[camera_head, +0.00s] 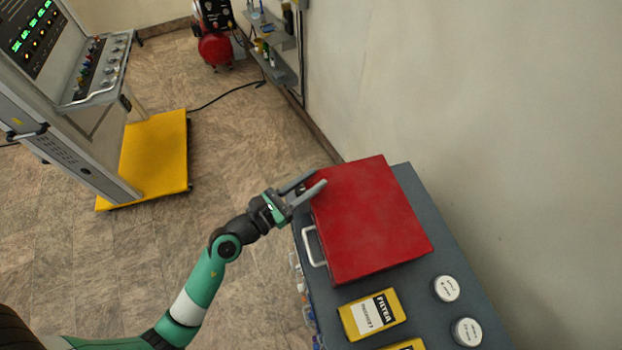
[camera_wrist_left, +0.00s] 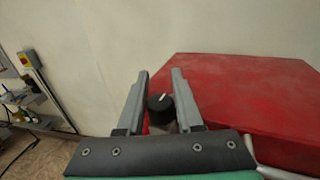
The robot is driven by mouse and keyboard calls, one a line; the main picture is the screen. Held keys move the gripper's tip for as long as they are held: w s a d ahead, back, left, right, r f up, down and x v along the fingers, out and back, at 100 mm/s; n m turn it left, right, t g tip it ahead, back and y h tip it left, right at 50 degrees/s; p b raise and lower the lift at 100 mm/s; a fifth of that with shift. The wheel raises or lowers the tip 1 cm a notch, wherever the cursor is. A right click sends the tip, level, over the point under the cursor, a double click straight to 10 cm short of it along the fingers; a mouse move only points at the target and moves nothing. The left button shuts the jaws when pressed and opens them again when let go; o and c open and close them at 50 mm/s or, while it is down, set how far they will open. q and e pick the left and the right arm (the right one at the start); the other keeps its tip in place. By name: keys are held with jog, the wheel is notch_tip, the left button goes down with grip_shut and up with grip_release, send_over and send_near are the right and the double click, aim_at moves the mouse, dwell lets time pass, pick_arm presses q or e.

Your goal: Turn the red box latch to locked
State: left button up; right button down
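The red box (camera_head: 368,220) lies closed on the grey-blue bench top. It also shows in the left wrist view (camera_wrist_left: 240,95). A black round knob (camera_wrist_left: 160,103) with a white pointer mark, apparently the latch, is on the near side of the box. My left gripper (camera_head: 318,178) is at the far left corner of the box in the head view. In the left wrist view its two fingers (camera_wrist_left: 160,76) stand apart, one on each side of the knob. Contact with the knob cannot be told. The knob is hidden in the head view. My right gripper is not in view.
A white handle (camera_head: 313,247) sticks out from the box's left side. Yellow filter boxes (camera_head: 372,314) and white round containers (camera_head: 447,289) stand on the bench (camera_head: 426,207). A wall runs behind and to the right.

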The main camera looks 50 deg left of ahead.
pick_arm(q)
jog(key=o, duration=0.3)
jog(key=shift+o, duration=0.2)
jog(key=s+b, duration=0.3)
jog(key=s, duration=0.8)
jog(key=shift+s+a, duration=0.35)
